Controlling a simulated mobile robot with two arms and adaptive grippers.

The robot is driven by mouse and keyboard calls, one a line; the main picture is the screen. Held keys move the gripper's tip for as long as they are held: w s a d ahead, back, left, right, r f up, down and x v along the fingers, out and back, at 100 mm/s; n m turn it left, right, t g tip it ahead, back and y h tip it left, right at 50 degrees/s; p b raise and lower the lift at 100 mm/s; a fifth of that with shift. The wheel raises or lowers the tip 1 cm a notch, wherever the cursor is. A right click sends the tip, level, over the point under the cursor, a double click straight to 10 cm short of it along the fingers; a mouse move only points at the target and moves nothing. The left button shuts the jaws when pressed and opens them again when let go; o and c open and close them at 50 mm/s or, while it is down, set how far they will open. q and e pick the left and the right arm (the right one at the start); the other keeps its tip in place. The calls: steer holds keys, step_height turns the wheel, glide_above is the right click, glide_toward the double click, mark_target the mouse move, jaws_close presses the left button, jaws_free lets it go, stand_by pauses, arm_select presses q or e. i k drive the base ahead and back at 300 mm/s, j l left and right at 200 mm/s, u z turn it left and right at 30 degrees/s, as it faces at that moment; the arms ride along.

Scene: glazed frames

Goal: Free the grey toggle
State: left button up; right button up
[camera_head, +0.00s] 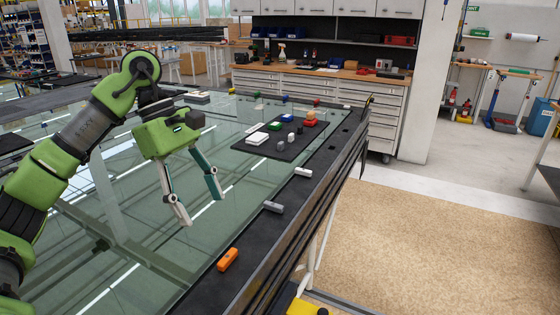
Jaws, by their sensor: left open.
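The grey toggle (272,207) lies on the dark frame edge along the near right side of the glass pane. An orange toggle (228,260) sits on the same edge, closer to me, and a white toggle (303,172) sits farther along it. My left gripper (202,210) hangs over the glass (135,235), to the left of the grey toggle and apart from it. Its two fingers are spread and nothing is between them. I cannot tell how the grey toggle is fastened. My right gripper is not in view.
A dark mat (300,150) with several small white, grey, green and red-orange pieces lies on the far part of the glass. More small coloured pieces line the far edge. A drawer bench (320,85) stands behind. The glass around my gripper is clear.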

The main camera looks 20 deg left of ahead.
mark_target(273, 206)
steer(key=k+l, duration=0.75)
steer(key=l, duration=0.25)
